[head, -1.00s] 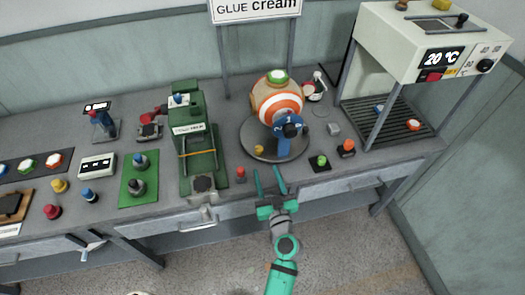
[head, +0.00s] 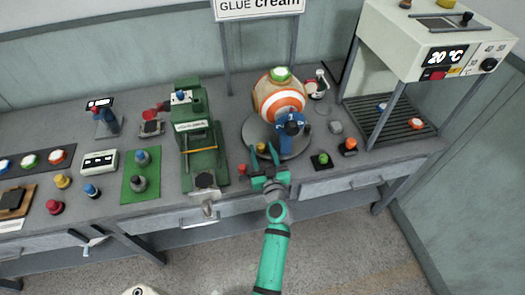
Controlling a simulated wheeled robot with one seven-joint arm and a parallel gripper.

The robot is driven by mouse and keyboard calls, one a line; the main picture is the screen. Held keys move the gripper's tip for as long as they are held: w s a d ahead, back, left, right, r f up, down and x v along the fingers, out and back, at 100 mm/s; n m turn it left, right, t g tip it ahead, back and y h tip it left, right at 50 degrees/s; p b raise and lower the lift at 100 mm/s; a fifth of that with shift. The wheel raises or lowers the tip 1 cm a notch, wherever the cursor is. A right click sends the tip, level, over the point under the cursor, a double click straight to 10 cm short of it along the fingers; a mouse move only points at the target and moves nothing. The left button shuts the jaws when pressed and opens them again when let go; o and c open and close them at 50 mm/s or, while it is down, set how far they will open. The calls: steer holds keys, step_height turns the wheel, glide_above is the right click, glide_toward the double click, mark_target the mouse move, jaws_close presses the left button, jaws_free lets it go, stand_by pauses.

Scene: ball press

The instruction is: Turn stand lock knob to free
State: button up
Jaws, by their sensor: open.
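The ball stand (head: 247,132) is a round grey plate near the table's front, with an orange, white and tan ball (head: 280,95) on it. A blue clamp-like part (head: 290,132) stands in front of the ball. A small yellow knob (head: 261,147) sits at the stand's front left edge; it looks like the lock knob, but I can read no marking or setting on it. My gripper (head: 263,153) is open and empty, its fingers pointing at the stand, one on either side of the yellow knob in the picture. I cannot tell whether they touch it.
A red knob (head: 241,170) is just left of my gripper. A green press (head: 193,130) stands further left. A green button (head: 323,159) and an orange button (head: 349,145) are to the right. The white oven-like machine (head: 420,50) is at the far right.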

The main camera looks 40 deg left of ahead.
steer(key=c, duration=1.1)
steer(key=shift+w+d+f+g, duration=0.1)
steer(key=shift+w+g, duration=0.05)
steer(key=shift+g, duration=0.15)
steer(key=shift+o, duration=0.2)
steer(key=shift+w+d+n+g+y, duration=0.1)
steer(key=shift+w+n+g+y, duration=0.05)
steer(key=shift+n+g+y, duration=0.75)
steer(key=shift+w+d+n+g+y, duration=0.15)
steer(key=shift+n+g+y, duration=0.45)
steer(key=shift+n+g, duration=0.6)
steer(key=shift+s+a+g, duration=0.1)
steer(key=shift+g, duration=0.5)
steer(key=shift+s, duration=0.1)
steer(key=o, duration=1.1)
steer(key=shift+c, duration=0.2)
steer(key=shift+a+t, duration=0.1)
steer(key=shift+t, duration=0.2)
